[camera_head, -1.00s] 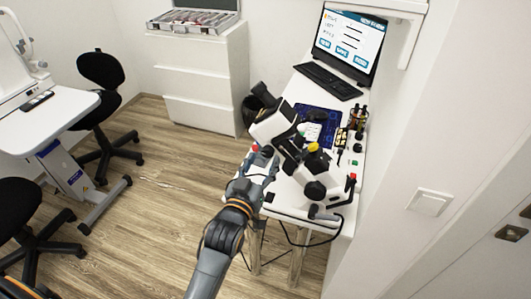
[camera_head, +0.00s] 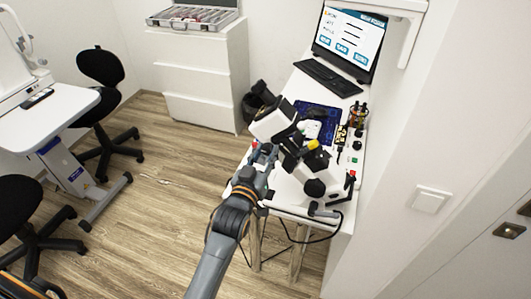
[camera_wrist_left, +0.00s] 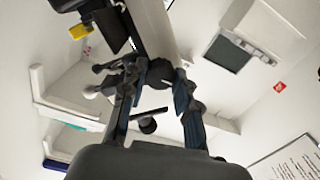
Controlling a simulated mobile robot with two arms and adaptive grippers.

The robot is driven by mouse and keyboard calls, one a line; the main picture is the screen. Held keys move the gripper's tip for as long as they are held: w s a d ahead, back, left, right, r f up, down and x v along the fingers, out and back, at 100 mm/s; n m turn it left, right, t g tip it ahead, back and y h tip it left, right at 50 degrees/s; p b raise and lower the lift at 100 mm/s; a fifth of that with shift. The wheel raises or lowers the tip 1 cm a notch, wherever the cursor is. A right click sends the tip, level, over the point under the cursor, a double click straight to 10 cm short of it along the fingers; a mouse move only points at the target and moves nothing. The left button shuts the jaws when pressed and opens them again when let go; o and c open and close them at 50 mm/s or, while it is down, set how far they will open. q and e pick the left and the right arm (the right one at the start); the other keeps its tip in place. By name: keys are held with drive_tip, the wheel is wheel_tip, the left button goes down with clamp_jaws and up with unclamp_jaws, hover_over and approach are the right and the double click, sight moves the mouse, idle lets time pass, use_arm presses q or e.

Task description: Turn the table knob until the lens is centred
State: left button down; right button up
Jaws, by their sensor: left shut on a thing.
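A white and black optical instrument (camera_head: 318,168) with a yellow part stands on the white desk. My left gripper (camera_head: 262,154) reaches its left side from below. In the left wrist view my left gripper's fingers (camera_wrist_left: 156,88) are spread on both sides of a dark part, which appears to be the table knob (camera_wrist_left: 158,72), and are shut on it. The instrument's dark body with a yellow part (camera_wrist_left: 82,31) hangs above them. The gripper hides most of the knob in the head view. I cannot make out the lens. My right gripper is not in view.
White drawers (camera_head: 205,85) stand behind. A black cable hangs at the desk's front.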

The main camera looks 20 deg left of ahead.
use_arm(q)
drive_tip(key=shift+r+m+p, duration=0.15)
drive_tip(key=shift+m+p, duration=0.5)
drive_tip(key=shift+m, duration=0.05)
drive_tip(key=c, duration=1)
unclamp_jaws()
drive_tip(key=shift+f, duration=0.2)
drive_tip(key=s, duration=1.2)
drive_tip(key=shift+a, duration=0.2)
